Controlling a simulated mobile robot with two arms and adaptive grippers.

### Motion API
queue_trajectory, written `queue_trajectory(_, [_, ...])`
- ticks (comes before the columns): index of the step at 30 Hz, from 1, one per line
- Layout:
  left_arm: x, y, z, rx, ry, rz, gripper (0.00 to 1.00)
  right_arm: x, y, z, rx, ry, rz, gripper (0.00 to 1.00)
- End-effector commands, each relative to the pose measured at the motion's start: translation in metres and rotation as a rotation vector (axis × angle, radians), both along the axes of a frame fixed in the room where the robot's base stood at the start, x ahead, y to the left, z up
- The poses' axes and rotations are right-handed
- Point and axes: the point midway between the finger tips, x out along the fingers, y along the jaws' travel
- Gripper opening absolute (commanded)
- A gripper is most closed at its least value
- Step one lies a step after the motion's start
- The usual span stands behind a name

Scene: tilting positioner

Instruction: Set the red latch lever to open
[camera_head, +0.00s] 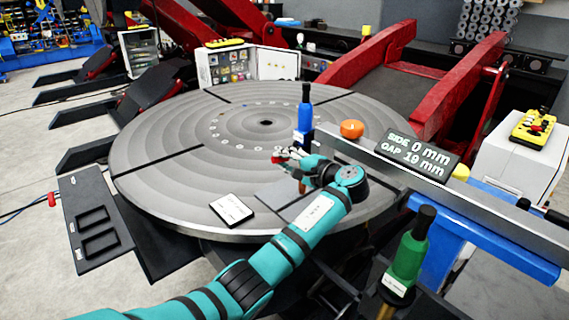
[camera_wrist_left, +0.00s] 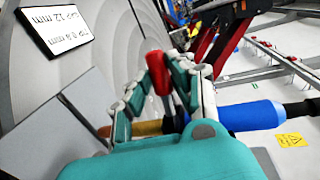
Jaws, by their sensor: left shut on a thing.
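The red latch lever (camera_head: 279,157) shows as a small red knob at my left gripper (camera_head: 287,158), above the right part of the round grey turntable (camera_head: 170,130). In the left wrist view the red knob (camera_wrist_left: 158,70) stands between the fingers of my left gripper (camera_wrist_left: 165,82), which are shut on it. The lower part of the lever is largely hidden by the fingers. My right gripper is in neither view.
A blue handle (camera_head: 304,115) stands just behind my gripper, and a green one (camera_head: 410,247) stands at the front right. A white card (camera_head: 231,208) lies on the turntable.

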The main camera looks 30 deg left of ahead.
Motion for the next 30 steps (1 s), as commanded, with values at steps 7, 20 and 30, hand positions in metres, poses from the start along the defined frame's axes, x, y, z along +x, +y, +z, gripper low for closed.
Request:
queue_trajectory(7, [-0.0006, -0.0011, -0.0013, -0.002, 0.001, 0.02, 0.0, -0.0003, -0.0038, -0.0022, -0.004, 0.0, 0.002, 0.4])
queue_trajectory(20, [-0.0006, -0.0008, -0.001, -0.001, 0.001, 0.02, 0.41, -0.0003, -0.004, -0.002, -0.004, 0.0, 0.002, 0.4])
queue_trajectory(30, [-0.0011, -0.0036, 0.0002, -0.001, 0.0, 0.02, 0.44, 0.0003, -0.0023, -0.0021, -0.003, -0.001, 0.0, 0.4])
